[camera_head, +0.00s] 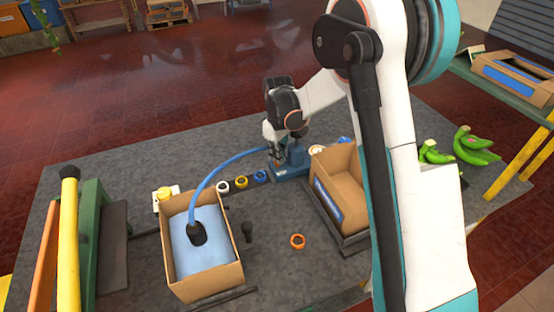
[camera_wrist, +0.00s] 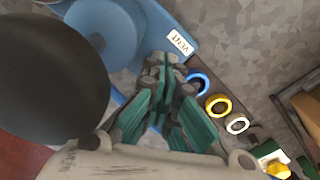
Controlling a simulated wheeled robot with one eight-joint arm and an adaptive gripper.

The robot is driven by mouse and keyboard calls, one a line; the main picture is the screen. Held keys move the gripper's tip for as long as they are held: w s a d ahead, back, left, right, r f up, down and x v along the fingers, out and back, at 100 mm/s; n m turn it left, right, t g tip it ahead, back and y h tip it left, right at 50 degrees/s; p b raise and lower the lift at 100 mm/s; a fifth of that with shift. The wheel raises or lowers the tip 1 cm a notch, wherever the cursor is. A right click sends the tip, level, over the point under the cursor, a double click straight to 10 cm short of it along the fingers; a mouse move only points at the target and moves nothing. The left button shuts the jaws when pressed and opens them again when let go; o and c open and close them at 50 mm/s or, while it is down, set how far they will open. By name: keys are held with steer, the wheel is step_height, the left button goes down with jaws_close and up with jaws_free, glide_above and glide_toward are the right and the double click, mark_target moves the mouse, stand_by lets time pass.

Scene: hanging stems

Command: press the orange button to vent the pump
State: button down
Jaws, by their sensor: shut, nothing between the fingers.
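The blue pump (camera_head: 293,168) stands on the grey table, and a blue hose (camera_head: 215,170) runs from it to a black nozzle on a light blue bag (camera_head: 190,248) in an open carton. The pump's blue body also fills the upper left of the wrist view (camera_wrist: 145,50), with a white VENT label (camera_wrist: 180,41). My gripper (camera_head: 272,153) is at the pump's left end. In the wrist view its fingers (camera_wrist: 162,62) are shut and empty, with the tips over the pump's edge beside the label. I see no orange button; my fingers may hide it.
Blue, yellow and white rings (camera_wrist: 217,105) lie in a row beside the pump. An orange ring (camera_head: 297,241) lies loose on the table. An open carton (camera_head: 340,184) stands right of the pump. A yellow knob on a white base (camera_head: 165,194) is by the left carton.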

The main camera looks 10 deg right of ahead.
steer(key=shift+r, duration=0.1)
step_height(320, 180, up, 8)
steer(key=p, duration=0.4)
stand_by(0.5)
